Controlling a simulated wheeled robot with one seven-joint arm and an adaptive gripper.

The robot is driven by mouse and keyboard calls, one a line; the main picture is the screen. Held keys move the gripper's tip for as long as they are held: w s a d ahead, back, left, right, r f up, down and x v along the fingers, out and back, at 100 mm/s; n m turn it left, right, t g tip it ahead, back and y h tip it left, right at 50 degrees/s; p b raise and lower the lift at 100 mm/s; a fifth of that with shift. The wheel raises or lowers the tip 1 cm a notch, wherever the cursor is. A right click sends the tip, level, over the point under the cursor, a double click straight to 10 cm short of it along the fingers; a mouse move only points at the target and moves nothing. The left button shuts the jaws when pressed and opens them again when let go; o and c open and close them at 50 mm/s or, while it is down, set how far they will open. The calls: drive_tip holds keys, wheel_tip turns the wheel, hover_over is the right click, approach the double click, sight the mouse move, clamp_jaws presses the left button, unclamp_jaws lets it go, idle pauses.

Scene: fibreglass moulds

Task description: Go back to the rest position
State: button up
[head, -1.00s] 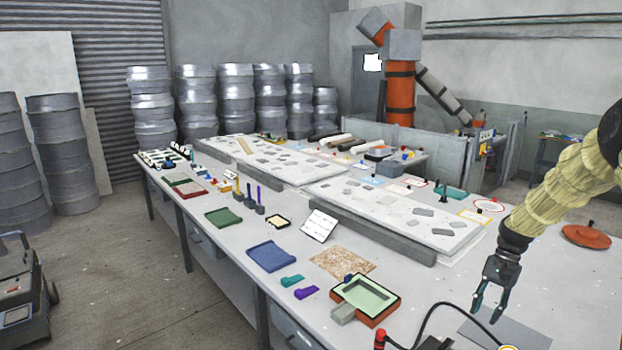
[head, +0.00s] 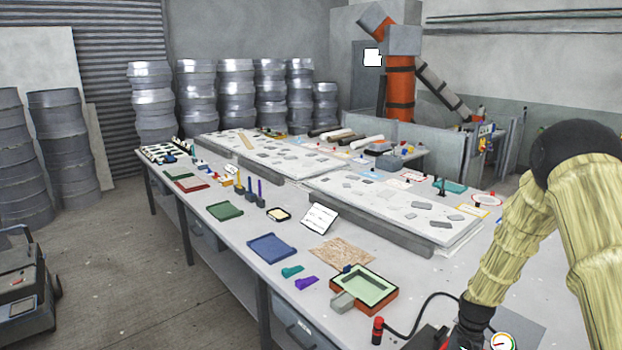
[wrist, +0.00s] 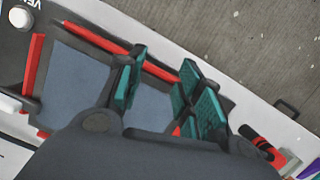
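My gripper (wrist: 160,88) shows in the wrist view with its green-padded fingers apart and nothing held between them. Behind the fingers is a dark box with red edges (wrist: 90,36) and grey-blue panels; I cannot tell how far below the fingers it is. In the head view my padded yellow arm comes down at the right. Its dark end reaches the bottom edge, and the fingers cannot be made out there.
The long grey table (head: 225,240) holds a green mould in an orange frame (head: 365,288), a blue tray (head: 272,248), a brown fibre mat (head: 341,252) and a red-capped item (head: 378,330). A black hose and a gauge (head: 502,341) are close to my arm.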

drive_tip(key=s+a+f+n+h, duration=0.1)
drive_tip(key=s+a+f+n, duration=0.1)
drive_tip(key=s+a+f, duration=0.35)
drive_tip(key=s+a+f+n, duration=0.1)
drive_tip(key=s+a+f, duration=0.2)
drive_tip(key=s+f, duration=0.5)
drive_tip(key=s+a+r+n+t, duration=0.15)
drive_tip(key=s+a, duration=0.25)
drive_tip(key=s, duration=0.7)
drive_tip(key=s+a+f+n+t, duration=0.1)
drive_tip(key=s+a+n, duration=0.25)
drive_tip(key=s, duration=0.75)
wheel_tip(320, 180, down, 14)
drive_tip(key=m+b, duration=0.1)
drive_tip(key=b, duration=1.3)
drive_tip(key=shift+w+h+b, duration=0.2)
drive_tip(key=shift+h+b, duration=0.1)
drive_tip(key=shift+s+d, duration=0.1)
